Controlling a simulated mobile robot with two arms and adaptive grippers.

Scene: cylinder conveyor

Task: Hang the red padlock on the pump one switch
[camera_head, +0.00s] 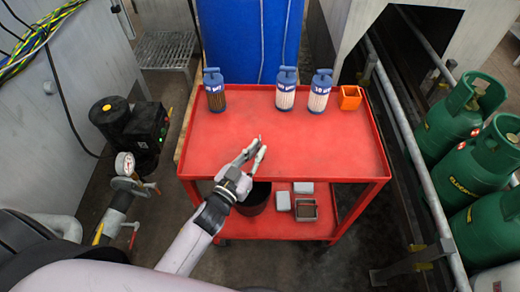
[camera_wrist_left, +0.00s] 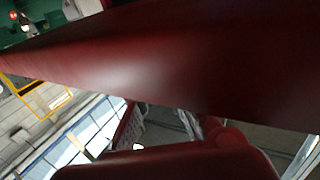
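No red padlock can be made out in either view. My left gripper (camera_head: 261,144) is over the red cart top (camera_head: 330,140), near its front middle. Its two fingers look slightly apart, with nothing clearly seen between them. The wrist view is filled by dark red surfaces (camera_wrist_left: 150,65), and the fingers cannot be made out there. A black pump motor (camera_head: 115,118) stands on the left, with a dark box (camera_head: 150,122) on its side. No pump one label can be read. My right gripper is not in view.
Several blue-capped filters, including one at the left (camera_head: 214,92), and an orange holder (camera_head: 349,98) stand along the cart's back. A dark bucket (camera_head: 256,198) and grey boxes (camera_head: 305,209) are on the lower shelf. A gauge (camera_head: 125,164) and green cylinders (camera_head: 470,170) flank the cart.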

